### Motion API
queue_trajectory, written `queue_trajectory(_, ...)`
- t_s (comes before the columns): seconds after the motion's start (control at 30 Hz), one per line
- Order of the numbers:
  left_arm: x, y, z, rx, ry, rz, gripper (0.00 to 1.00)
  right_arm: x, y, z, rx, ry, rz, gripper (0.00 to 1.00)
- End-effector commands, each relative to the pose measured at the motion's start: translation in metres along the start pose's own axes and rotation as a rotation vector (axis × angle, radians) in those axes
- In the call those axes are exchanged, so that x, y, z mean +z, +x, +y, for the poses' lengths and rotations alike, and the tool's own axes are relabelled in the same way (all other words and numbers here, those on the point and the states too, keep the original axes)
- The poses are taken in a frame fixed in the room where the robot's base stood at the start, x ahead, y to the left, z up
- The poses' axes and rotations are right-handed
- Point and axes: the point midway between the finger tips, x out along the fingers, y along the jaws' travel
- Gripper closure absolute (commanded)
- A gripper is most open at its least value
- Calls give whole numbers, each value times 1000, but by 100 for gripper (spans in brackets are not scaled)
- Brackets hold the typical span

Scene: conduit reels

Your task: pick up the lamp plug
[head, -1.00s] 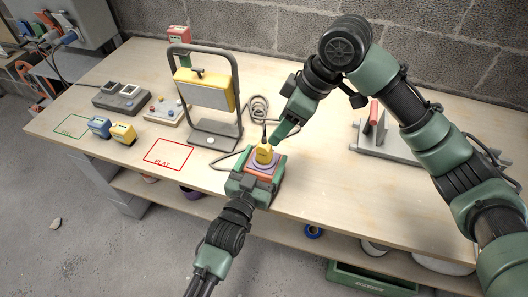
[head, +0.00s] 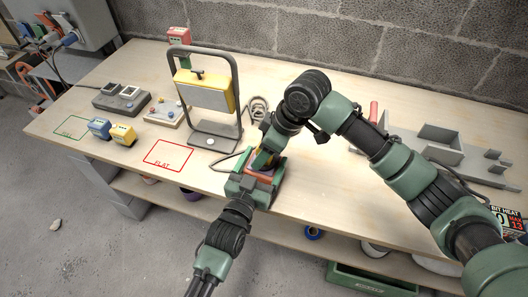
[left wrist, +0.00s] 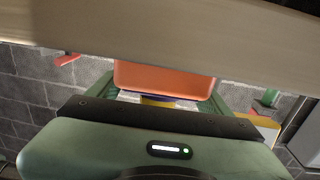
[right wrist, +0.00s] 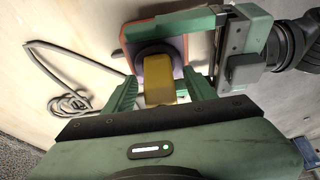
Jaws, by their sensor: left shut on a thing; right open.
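The yellow lamp plug (head: 262,160) stands on an orange holder with a dark ring around the plug's base. The plug (right wrist: 160,80) also shows in the right wrist view. My left gripper (head: 256,182) is shut on the orange holder (left wrist: 163,82) at the table's front edge. My right gripper (right wrist: 160,95) is open, with its two green fingers on either side of the plug. In the head view the right gripper and arm partly hide the plug. I cannot tell if the fingers touch it.
A yellow work lamp (head: 205,92) on a dark stand is left of the grippers, its cable coiled (head: 258,108) behind them. A red FLAT square (head: 168,155), a blue plug (head: 100,128) and another yellow plug (head: 123,134) lie further left. A grey tray (head: 450,155) stands right.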

Motion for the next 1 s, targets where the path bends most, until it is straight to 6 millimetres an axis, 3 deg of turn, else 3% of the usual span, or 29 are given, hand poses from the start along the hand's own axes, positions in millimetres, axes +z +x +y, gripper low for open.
queue_trajectory(0.13,0,0,0,0,0,-1,73,0,0,0,0,0,0,45)
queue_trajectory(0.17,0,0,0,0,0,-1,73,0,0,0,0,0,0,50)
queue_trajectory(0.33,0,0,0,0,0,-1,73,0,0,0,0,0,0,97)
queue_trajectory(0.37,0,0,0,0,0,-1,73,0,0,0,0,0,0,100)
queue_trajectory(0.67,0,0,0,0,0,-1,73,-2,-5,1,2,0,1,100)
queue_trajectory(1.0,1,0,0,0,1,-2,73,-26,-61,1,4,-3,4,100)
